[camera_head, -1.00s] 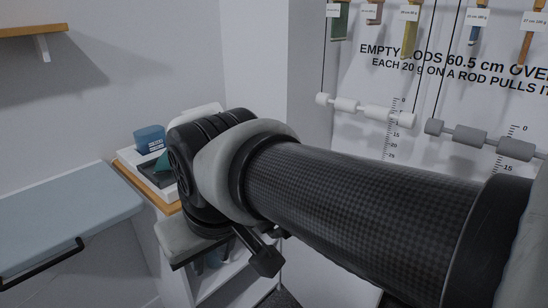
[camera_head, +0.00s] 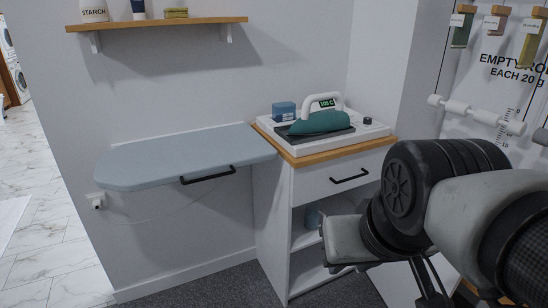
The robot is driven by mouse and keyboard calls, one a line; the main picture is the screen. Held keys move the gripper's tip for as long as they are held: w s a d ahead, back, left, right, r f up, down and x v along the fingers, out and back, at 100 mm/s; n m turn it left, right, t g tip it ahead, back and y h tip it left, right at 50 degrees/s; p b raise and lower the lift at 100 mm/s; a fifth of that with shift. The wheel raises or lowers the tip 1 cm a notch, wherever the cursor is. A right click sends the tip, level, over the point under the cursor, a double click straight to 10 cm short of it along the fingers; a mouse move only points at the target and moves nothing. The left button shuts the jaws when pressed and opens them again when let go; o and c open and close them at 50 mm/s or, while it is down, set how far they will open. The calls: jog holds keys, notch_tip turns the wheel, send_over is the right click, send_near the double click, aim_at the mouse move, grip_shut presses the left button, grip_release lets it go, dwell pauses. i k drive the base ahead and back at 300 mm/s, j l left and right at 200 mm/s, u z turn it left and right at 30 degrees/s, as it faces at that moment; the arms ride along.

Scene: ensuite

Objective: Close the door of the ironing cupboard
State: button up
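A pale blue-grey ironing board (camera_head: 185,158) extends level from the wall at left, with a black bar handle (camera_head: 207,176) along its front edge. No separate upright cupboard door is seen, so I cannot tell whether this fold-out board is the door. To its right stands a white cabinet (camera_head: 271,225) with a wooden-edged top, a drawer with a black handle (camera_head: 349,178) and open shelves below. My arm covers the lower right of the view, in front of the cabinet's right side. My gripper's fingers cannot be made out.
A green and white iron (camera_head: 321,119) sits on a white base on the cabinet, beside a blue box (camera_head: 284,111). A wooden shelf (camera_head: 160,23) hangs above the board. Rods and weights hang on the right wall. Open floor (camera_head: 45,215) lies at left.

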aim_at(396, 283)
jog(key=k+j+z, duration=0.25)
jog(key=k, duration=0.35)
jog(key=i+l+z, duration=0.25)
jog(key=i+z, duration=0.2)
jog(key=i, duration=0.25)
jog(key=i+z, duration=0.4)
jog(key=i, duration=0.35)
